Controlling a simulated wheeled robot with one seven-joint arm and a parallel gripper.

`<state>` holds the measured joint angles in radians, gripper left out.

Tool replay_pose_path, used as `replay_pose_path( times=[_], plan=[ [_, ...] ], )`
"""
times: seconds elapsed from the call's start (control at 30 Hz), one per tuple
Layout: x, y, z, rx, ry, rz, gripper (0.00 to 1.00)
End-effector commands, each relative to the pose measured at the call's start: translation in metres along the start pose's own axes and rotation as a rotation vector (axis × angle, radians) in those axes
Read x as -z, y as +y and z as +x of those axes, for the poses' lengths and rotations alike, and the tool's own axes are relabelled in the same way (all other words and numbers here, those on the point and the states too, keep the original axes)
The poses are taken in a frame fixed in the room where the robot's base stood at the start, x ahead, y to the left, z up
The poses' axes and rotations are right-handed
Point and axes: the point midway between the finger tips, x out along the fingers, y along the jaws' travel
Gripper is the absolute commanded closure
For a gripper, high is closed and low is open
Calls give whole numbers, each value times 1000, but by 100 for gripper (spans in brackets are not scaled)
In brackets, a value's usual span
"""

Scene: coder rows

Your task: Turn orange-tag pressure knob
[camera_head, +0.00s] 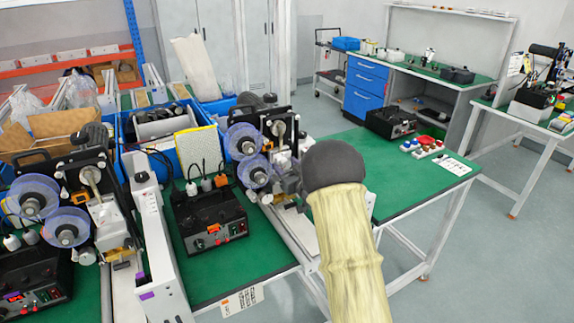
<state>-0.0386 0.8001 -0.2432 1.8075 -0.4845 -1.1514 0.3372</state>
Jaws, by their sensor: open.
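Two coder machines with clear blue-purple reels stand on the green bench. The left coder (88,172) has a small orange tag (78,200) beside its reels. A second orange tag (221,181) shows near the left reel of the right coder (265,140). The pressure knobs are too small to tell apart here. My arm, in a pale yellow sleeve with a dark round joint, rises from the bottom and reaches toward the right coder's right side. It hides part of that side. My gripper cannot be made out beyond the dark joint among the coder's grey parts.
A black control box (208,220) stands between the coders, and another (35,280) at the lower left. Blue bins (155,160) sit behind. The green bench top (400,190) is mostly clear right of my arm.

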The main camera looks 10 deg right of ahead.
Motion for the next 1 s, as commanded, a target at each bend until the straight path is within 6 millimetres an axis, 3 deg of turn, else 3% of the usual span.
replay_pose_path(
  times=[0.27,0.4,0.5,1.0],
  plan=[
    [0,0,1,0,0,0,52],
    [0,0,1,0,0,0,80],
    [0,0,1,0,0,0,95],
    [-3,-1,1,1,2,-93,95]
  ],
)
